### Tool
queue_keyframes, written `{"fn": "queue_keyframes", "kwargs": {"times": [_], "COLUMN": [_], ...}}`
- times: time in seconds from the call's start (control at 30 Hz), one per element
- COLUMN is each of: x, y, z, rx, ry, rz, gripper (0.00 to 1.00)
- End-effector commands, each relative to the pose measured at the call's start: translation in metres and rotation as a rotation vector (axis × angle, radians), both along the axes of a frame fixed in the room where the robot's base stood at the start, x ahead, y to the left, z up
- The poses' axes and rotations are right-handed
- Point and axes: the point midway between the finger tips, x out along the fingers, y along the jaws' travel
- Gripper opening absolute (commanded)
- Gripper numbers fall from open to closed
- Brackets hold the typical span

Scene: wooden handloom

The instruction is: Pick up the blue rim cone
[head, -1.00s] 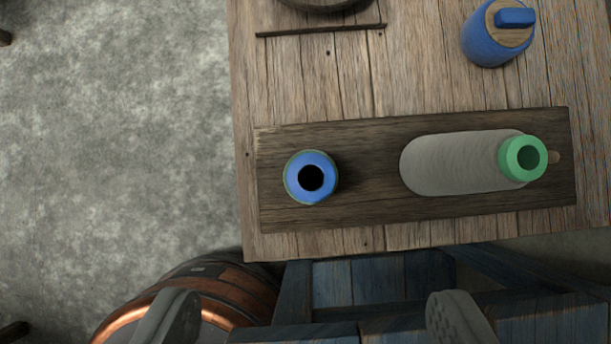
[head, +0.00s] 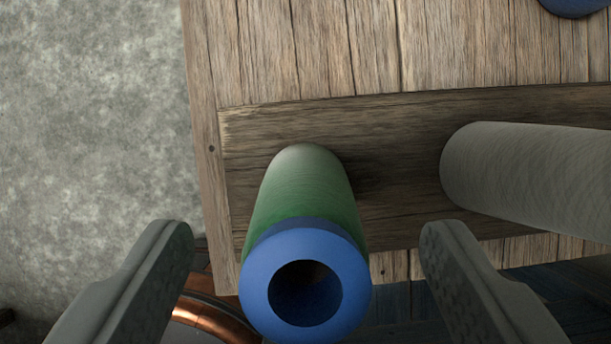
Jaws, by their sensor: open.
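The blue rim cone (head: 305,185) has a green body and a thick blue ring with a dark hole at its near end. It stands on a dark wooden board, with its blue end toward the camera. My gripper (head: 308,235) is open, with one grey finger to the left of the cone and one to the right. A gap shows between each finger and the cone, and neither appears to touch it.
A grey cone (head: 535,180) is on the same dark board (head: 400,120) to the right. A blue object (head: 575,6) is cut off at the top right. A copper-banded round object (head: 215,312) is below the table edge at the lower left.

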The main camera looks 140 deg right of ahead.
Motion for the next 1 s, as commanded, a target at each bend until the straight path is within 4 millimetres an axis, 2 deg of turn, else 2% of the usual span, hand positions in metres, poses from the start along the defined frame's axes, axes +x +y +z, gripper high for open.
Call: {"fn": "queue_keyframes", "kwargs": {"times": [0.23,0.5,0.57,0.83,1.0], "x": [0.009,0.011,0.011,0.011,0.011], "y": [0.008,0.009,0.009,0.009,0.009], "z": [-0.031,-0.036,-0.036,-0.036,-0.035], "rx": [-0.001,-0.001,-0.001,-0.001,0.0], "ry": [0.002,0.001,0.001,0.001,0.0], "rz": [0.0,0.0,0.0,0.0,0.0], "gripper": [0.7,0.7,0.6,0.07,0.06]}}
